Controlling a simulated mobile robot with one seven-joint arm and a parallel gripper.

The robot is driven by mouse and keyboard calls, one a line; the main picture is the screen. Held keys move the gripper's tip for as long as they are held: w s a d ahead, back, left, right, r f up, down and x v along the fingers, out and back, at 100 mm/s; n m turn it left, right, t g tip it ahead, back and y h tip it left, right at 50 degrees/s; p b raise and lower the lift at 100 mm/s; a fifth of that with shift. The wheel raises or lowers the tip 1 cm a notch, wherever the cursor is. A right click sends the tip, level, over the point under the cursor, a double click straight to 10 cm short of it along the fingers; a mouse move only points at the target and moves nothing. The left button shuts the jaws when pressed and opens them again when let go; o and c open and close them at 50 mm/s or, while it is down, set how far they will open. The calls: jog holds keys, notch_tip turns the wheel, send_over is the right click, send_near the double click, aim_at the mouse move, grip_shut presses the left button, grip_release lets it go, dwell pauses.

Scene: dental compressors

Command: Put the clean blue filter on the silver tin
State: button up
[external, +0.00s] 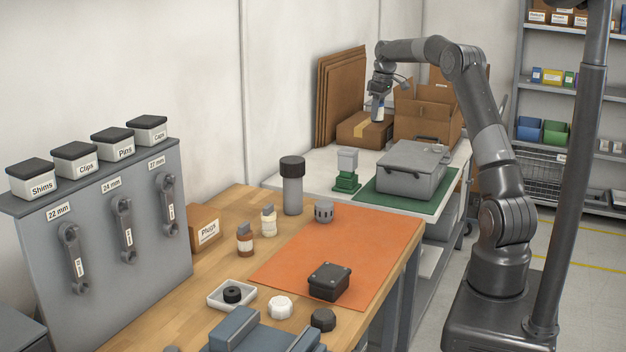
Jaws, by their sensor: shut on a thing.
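My gripper (378,106) is at the back of the far white bench, pointing down in front of the cardboard boxes. It is shut on a small blue-and-white piece (377,114), which looks like the blue filter, but it is too small to be sure or to tell whether it is clean. A silver-grey lidded box (410,171), which may be the silver tin, sits on a green mat (372,194) to the lower right of my gripper. The held piece is apart from this box.
A green stand with a grey top (347,170) is left of the green mat. A closed carton (358,131) and an open carton (428,112) stand behind. The nearer wooden bench holds an orange mat (360,240), a dark-capped cylinder (292,185) and several small parts.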

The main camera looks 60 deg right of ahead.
jog(key=w+a+f, duration=0.1)
jog(key=w+f, duration=0.1)
jog(key=w, duration=0.1)
jog(key=w+a+f, duration=0.1)
jog(key=w+f, duration=0.1)
jog(key=w, duration=0.1)
jog(key=w+a+f, duration=0.2)
jog(key=w, duration=0.1)
jog(key=shift+f, duration=1.9)
jog(key=shift+f, duration=0.15)
jog(key=o, duration=1)
